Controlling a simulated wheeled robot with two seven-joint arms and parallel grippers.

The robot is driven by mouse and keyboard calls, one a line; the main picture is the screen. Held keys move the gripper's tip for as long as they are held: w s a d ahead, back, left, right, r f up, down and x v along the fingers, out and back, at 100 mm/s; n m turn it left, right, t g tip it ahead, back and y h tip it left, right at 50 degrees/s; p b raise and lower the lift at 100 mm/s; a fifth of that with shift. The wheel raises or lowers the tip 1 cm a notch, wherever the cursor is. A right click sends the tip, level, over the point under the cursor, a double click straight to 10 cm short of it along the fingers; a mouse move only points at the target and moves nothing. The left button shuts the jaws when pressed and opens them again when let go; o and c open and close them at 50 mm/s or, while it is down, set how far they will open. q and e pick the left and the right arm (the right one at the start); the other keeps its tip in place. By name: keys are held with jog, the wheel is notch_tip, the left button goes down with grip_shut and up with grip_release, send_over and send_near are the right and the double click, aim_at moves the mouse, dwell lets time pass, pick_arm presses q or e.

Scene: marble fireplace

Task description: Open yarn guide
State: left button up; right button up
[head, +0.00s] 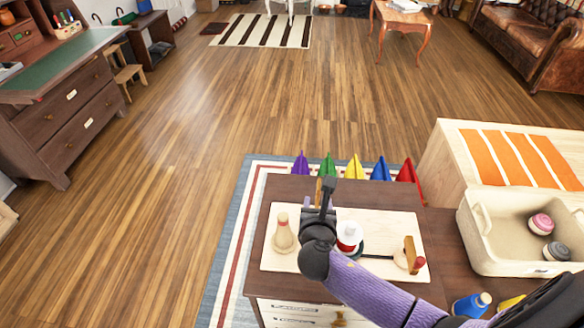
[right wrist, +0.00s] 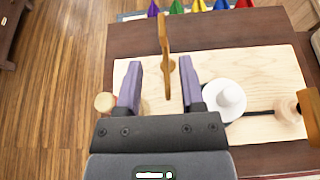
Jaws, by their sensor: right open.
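A pale wooden board (head: 388,219) lies on a dark brown cabinet top. An upright wooden piece, which looks like the yarn guide (right wrist: 165,42), stands at the board's far side; a sliver of it (head: 318,190) shows in the head view, mostly hidden by my gripper. My right gripper (head: 327,188) is over the board, open and empty. In the right wrist view its two purple fingers (right wrist: 161,66) are spread on either side of the wooden piece's line, with no contact visible. My left gripper is not in view.
The board also carries a wooden peg (head: 284,236), a white-topped spool (head: 350,234) and a wooden post with a red knob (head: 410,255). Coloured cones (head: 354,169) stand behind the cabinet. A cream bin (head: 487,235) with yarn balls is at right.

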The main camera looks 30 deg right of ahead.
aim_at(319, 186)
jog(key=b+x, duration=0.5)
jog(key=x, duration=0.4)
jog(key=shift+d+f, duration=0.2)
jog(key=shift+w+d, duration=0.1)
jog(key=shift+w, duration=0.05)
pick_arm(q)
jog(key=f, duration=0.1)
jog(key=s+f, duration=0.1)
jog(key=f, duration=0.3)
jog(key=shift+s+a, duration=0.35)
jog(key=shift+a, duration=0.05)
pick_arm(e)
jog(key=shift+r, duration=0.1)
jog(key=shift+c, duration=0.4)
grip_shut()
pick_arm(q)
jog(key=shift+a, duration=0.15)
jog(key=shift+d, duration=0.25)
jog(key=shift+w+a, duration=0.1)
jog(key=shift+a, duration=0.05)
